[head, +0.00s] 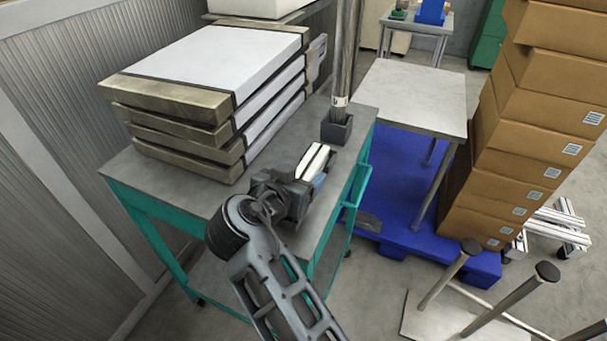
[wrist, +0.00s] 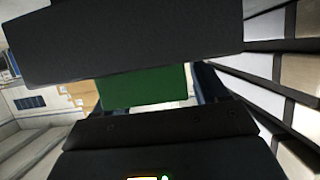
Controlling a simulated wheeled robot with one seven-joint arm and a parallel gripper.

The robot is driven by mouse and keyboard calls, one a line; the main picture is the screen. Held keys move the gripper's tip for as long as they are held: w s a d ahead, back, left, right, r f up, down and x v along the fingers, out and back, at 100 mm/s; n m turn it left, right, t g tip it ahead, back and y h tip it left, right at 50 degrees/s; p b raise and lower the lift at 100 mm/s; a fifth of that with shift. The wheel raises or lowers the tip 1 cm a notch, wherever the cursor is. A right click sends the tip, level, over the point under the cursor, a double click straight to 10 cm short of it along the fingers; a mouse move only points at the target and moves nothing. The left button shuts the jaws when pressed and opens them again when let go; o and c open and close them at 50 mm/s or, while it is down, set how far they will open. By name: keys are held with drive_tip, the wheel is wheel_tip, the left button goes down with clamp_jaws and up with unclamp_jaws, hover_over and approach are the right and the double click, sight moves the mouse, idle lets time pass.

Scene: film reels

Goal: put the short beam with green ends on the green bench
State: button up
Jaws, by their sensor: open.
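The green bench (head: 196,205) has a green frame and a grey top, in the head view. My gripper (head: 308,185) is open, low over the right part of that top. A pale narrow piece (head: 313,160) with a dark line shows just beyond it; I cannot tell whether it is a finger or part of the beam. In the wrist view a green face (wrist: 143,86) shows between two wide dark shapes. It may be a green end of the short beam, but I cannot tell. No whole beam with green ends is clear in either view.
A stack of white slabs with brown ends (head: 205,70) fills the bench's back left. An upright metal post (head: 345,60) stands in a dark block (head: 336,129) at its right edge. A pale table (head: 425,95), blue pallet (head: 385,190) and tall box stack (head: 530,130) stand right.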

drive_tip(key=shift+w+d+f, duration=0.1)
drive_tip(key=shift+w+f, duration=0.05)
drive_tip(key=shift+w, duration=0.05)
drive_tip(key=shift+c, duration=0.3)
clamp_jaws()
idle(0.3)
